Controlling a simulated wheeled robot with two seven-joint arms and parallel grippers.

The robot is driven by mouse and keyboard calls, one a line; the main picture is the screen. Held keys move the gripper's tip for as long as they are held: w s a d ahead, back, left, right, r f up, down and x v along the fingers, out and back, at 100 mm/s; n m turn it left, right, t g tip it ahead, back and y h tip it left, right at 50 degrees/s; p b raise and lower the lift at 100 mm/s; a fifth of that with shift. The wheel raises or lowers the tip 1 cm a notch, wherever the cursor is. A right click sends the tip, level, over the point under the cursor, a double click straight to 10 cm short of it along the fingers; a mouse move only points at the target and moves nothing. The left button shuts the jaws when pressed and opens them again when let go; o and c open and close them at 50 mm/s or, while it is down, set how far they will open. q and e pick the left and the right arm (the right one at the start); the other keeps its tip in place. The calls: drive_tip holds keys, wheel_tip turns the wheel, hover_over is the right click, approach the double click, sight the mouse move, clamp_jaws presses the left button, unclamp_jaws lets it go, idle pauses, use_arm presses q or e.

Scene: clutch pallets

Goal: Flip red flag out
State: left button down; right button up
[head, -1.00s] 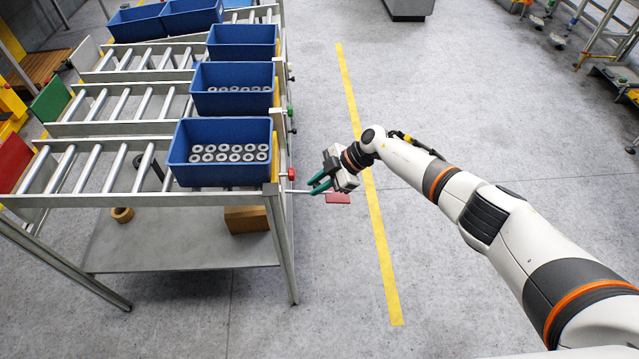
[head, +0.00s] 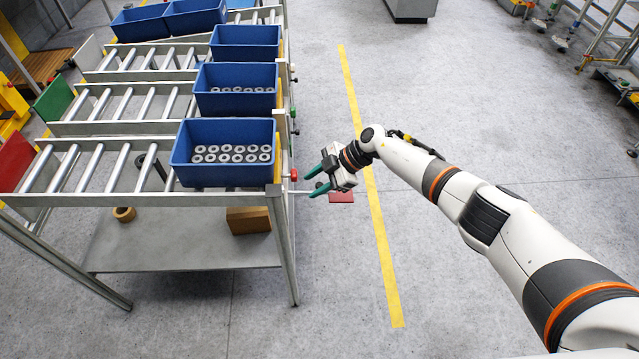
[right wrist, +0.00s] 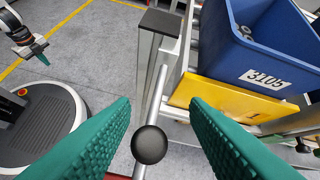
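The red flag (head: 341,197) is a small flat plate beside the rack's right side, just below my right gripper in the head view. A thin metal rod (head: 304,192) runs from the rack toward it. My right gripper (head: 311,184) has green fingers spread apart at the rod, pointing toward the rack. In the right wrist view a black ball knob (right wrist: 149,145) on the rod lies between the open fingers (right wrist: 160,103), with no clear grip on it. A red knob (head: 294,175) sits on the rack post. My left gripper (right wrist: 38,50) shows small in the right wrist view.
The roller rack (head: 100,198) fills the left, with blue bins of grey rings, the nearest bin (head: 226,173) beside the right gripper. A yellow plate (right wrist: 225,100) is close to the right finger. Floor right of the rack is clear, with a yellow line (head: 380,240).

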drive_tip(key=shift+d+f, duration=0.1)
drive_tip(key=shift+f, duration=0.1)
drive_tip(key=shift+d+r, duration=0.25)
drive_tip(key=shift+d, duration=0.25)
drive_tip(key=v, duration=1.1)
drive_tip(key=shift+a+r+b, duration=0.15)
drive_tip(key=shift+a+b, duration=0.05)
drive_tip(key=shift+b, duration=0.15)
